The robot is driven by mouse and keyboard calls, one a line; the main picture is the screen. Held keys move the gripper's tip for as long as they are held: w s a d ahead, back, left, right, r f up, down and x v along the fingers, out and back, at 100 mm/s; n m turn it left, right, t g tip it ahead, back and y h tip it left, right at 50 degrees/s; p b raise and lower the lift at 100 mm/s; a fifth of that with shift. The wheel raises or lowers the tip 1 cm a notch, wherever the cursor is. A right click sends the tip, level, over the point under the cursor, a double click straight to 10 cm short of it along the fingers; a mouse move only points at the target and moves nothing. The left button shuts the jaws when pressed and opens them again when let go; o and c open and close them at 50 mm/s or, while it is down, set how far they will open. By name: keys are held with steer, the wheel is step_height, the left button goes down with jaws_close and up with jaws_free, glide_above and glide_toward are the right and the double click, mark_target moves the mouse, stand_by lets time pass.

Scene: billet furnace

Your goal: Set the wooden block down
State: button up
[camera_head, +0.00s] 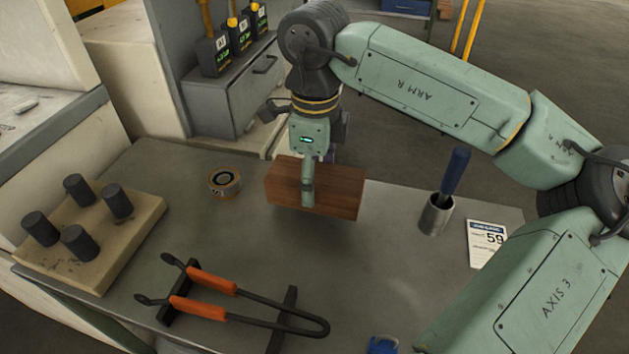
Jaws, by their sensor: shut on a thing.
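The wooden block (338,190) is a reddish-brown rectangular piece near the middle of the grey table (240,258). My gripper (308,192) comes down from above and is shut on the block, with one finger showing against its near face. The far finger is hidden behind the block. The block looks roughly level. A darker patch shows on the table below it, and I cannot tell for sure whether its underside touches the table.
A tape roll (224,182) lies left of the block. A metal cup with a blue-handled tool (437,212) and a label card (486,243) are to the right. Orange-handled tongs (205,281) lie in front on dark rests. A board with dark cylinders (95,228) is at left.

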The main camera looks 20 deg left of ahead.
steer(key=shift+f, duration=1.1)
steer(key=shift+f, duration=0.2)
steer(key=o, duration=1.6)
steer(key=shift+o, duration=0.2)
steer(key=shift+r, duration=0.15)
step_height(320, 180, up, 12)
steer(key=shift+r+b, duration=0.1)
steer(key=shift+b, duration=0.55)
